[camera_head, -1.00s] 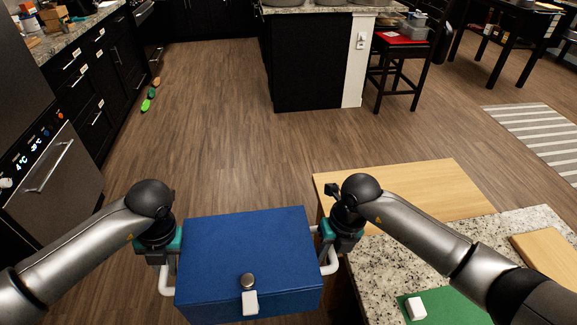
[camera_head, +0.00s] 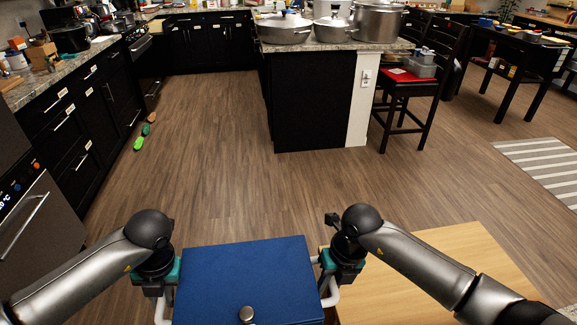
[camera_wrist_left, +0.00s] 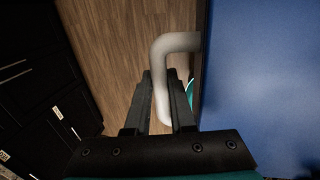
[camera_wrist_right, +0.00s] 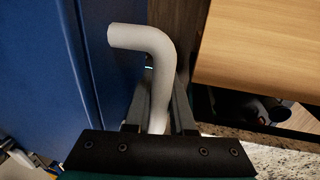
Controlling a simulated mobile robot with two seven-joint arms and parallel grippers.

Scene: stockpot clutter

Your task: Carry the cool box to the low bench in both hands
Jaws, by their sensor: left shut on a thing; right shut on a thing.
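The blue cool box (camera_head: 245,275) hangs between my two grippers at the bottom of the head view, its lid shut with a round knob on top. My left gripper (camera_head: 160,283) is shut on its left white handle (camera_wrist_left: 180,45); the left wrist view shows the fingers (camera_wrist_left: 165,95) around the bar. My right gripper (camera_head: 332,278) is shut on the right white handle (camera_wrist_right: 145,40), with its fingers (camera_wrist_right: 160,100) about the bar. The low bench may be the light wooden surface (camera_head: 430,285), to the right of the box; it also shows in the right wrist view (camera_wrist_right: 265,50).
A dark island (camera_head: 310,105) with steel pots stands ahead. A black chair (camera_head: 405,95) with a red seat is right of it. Dark cabinets (camera_head: 65,140) line the left. Green objects (camera_head: 139,142) lie on the floor beside them. The wooden floor (camera_head: 215,170) ahead is clear.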

